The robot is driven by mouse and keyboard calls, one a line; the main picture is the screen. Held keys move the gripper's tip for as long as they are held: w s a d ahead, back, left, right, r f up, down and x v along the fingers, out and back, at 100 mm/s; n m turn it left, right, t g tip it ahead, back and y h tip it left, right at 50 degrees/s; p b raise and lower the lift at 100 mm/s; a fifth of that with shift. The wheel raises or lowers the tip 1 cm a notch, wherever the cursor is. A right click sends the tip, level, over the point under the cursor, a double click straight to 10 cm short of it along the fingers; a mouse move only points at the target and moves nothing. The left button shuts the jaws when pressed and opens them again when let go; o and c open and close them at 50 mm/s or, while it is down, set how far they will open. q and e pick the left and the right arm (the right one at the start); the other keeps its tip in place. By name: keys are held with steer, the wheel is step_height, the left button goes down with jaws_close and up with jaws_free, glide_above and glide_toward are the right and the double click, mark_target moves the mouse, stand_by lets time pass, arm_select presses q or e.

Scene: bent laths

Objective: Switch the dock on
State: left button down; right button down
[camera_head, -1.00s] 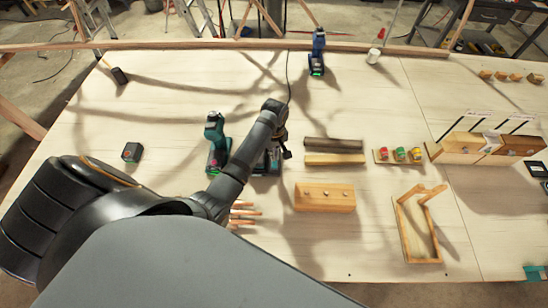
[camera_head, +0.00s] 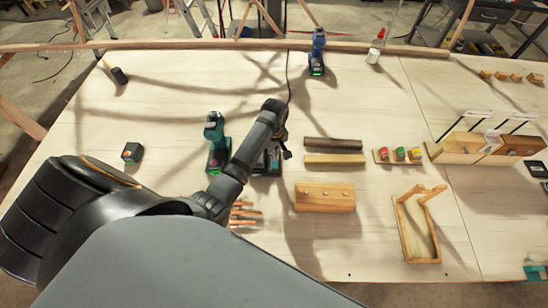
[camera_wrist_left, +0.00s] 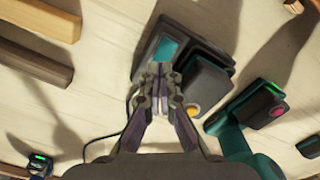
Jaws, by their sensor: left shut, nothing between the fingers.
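The dock (camera_head: 262,166) is a dark box on the table, partly hidden behind my left arm in the head view. In the left wrist view the dock (camera_wrist_left: 146,68) has a teal screen (camera_wrist_left: 166,50), a black block (camera_wrist_left: 208,78) seated beside it, and a round yellow button (camera_wrist_left: 193,110) near its edge. My left gripper (camera_wrist_left: 160,72) is shut and empty, its fingertips over the dock by the screen; I cannot tell whether they touch it. It also shows in the head view (camera_head: 284,152). My right gripper is not in view.
A black block (camera_head: 132,152) lies at left. Wooden bars (camera_head: 334,159) and a wooden block (camera_head: 325,197) lie to the right. A cable runs back from the dock area.

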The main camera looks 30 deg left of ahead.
arm_select(q)
steer(key=shift+f+b, duration=0.45)
steer(key=shift+f, duration=0.65)
stand_by(0.4)
step_height(320, 180, up, 2)
steer(key=shift+r+p, duration=0.25)
steer(key=shift+p, duration=0.75)
steer(key=shift+r, duration=2.3)
